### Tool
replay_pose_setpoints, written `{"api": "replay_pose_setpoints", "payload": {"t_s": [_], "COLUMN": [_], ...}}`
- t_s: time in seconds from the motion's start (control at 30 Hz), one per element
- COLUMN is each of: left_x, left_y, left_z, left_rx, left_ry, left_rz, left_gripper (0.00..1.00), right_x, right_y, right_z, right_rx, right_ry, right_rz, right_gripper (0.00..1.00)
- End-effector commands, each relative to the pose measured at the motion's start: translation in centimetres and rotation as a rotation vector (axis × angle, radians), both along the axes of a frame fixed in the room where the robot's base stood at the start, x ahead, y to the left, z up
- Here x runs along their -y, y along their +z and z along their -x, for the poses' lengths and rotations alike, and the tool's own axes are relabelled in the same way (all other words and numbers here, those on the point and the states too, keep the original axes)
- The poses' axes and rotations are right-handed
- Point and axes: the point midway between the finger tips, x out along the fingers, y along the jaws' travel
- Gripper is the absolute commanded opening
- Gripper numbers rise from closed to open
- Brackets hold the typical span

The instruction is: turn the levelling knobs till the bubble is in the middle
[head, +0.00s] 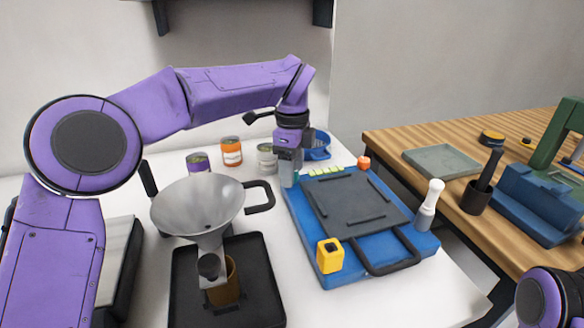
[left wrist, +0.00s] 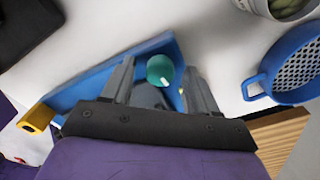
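A blue levelling base (head: 425,243) carries a dark grey plate (head: 355,208) on the white table. A teal round knob (left wrist: 160,70) shows in the left wrist view at the back left corner. My left gripper (head: 288,178) points down over that corner. Its fingers (left wrist: 160,84) are apart, one on each side of the teal knob; I cannot tell any contact. My right gripper is out of view.
A metal funnel (head: 197,205) stands over a black tray (head: 185,300) left of the base. Small jars (head: 231,151) and a blue strainer (left wrist: 298,70) stand behind. A wooden table (head: 400,140) with a green tool and blue block (head: 540,205) is at right.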

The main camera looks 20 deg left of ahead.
Motion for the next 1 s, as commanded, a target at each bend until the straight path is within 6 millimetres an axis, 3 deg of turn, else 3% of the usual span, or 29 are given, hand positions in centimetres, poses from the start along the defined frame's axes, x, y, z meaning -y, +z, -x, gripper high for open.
{"api": "replay_pose_setpoints", "payload": {"t_s": [0.03,0.17,0.5,0.73,0.77,0.8,0.83,1.0], "left_x": [0.0,0.0,0.02,0.01,0.01,0.01,0.01,0.0], "left_y": [0.0,0.01,0.06,0.04,0.04,0.04,0.04,0.03], "left_z": [0.0,0.0,0.0,-0.01,-0.01,-0.01,-0.01,-0.01], "left_rx": [0.0,0.0,-0.001,0.0,0.0,0.0,0.0,0.0], "left_ry": [0.0,0.0,-0.155,-0.158,-0.158,-0.157,-0.157,-0.157], "left_rz": [0.0,0.0,0.002,0.0,0.0,0.0,0.0,0.0], "left_gripper": [0.46,0.04,0.03,0.03,0.4,0.53,0.59,0.59], "right_x": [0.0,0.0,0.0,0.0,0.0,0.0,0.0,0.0], "right_y": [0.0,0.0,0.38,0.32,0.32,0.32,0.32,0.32], "right_z": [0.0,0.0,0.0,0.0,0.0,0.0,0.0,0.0], "right_rx": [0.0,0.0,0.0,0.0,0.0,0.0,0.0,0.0], "right_ry": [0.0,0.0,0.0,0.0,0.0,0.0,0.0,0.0], "right_rz": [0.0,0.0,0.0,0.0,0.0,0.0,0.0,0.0], "right_gripper": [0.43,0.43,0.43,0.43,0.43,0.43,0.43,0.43]}}
